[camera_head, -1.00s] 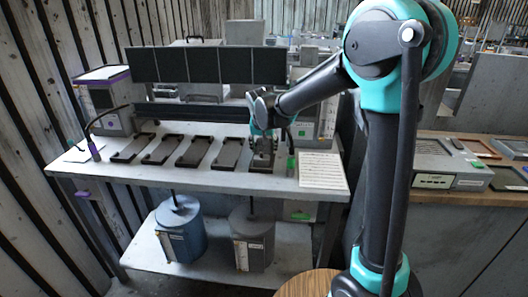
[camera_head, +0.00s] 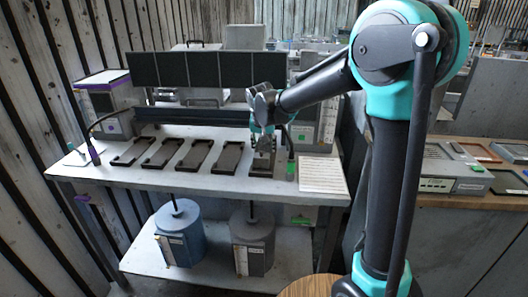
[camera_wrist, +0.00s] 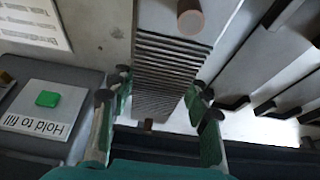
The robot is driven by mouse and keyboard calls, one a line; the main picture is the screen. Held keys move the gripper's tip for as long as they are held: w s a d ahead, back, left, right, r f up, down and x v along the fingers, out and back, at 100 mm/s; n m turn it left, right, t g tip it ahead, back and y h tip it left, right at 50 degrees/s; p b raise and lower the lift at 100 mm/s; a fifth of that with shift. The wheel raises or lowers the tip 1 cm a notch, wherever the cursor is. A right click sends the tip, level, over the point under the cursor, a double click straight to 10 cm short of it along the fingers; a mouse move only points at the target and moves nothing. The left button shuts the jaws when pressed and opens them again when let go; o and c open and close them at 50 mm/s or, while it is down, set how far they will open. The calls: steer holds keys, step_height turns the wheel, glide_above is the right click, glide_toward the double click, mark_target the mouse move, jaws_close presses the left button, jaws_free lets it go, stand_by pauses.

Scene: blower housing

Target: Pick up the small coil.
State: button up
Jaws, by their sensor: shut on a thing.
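The small coil is a grey block with close ribs (camera_wrist: 170,62). In the wrist view it lies between the two fingers, with a round brownish peg at its far end. My gripper (camera_wrist: 157,100) is shut on it, green-padded fingers on either side. In the head view my gripper (camera_head: 262,146) points down over the rightmost dark tray (camera_head: 256,172) on the bench. The coil is small and partly hidden by the fingers there. Whether it is clear of the tray cannot be told.
Several dark trays, one of them here (camera_head: 198,156), stand in a row to the left on the bench (camera_head: 110,180). A printed sheet (camera_head: 322,174) lies at the right. A box with a green button (camera_wrist: 45,105) is beside the gripper. Dark panels (camera_head: 205,67) stand behind.

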step_height(320, 180, up, 22)
steer(key=shift+f, duration=0.15)
stand_by(0.5)
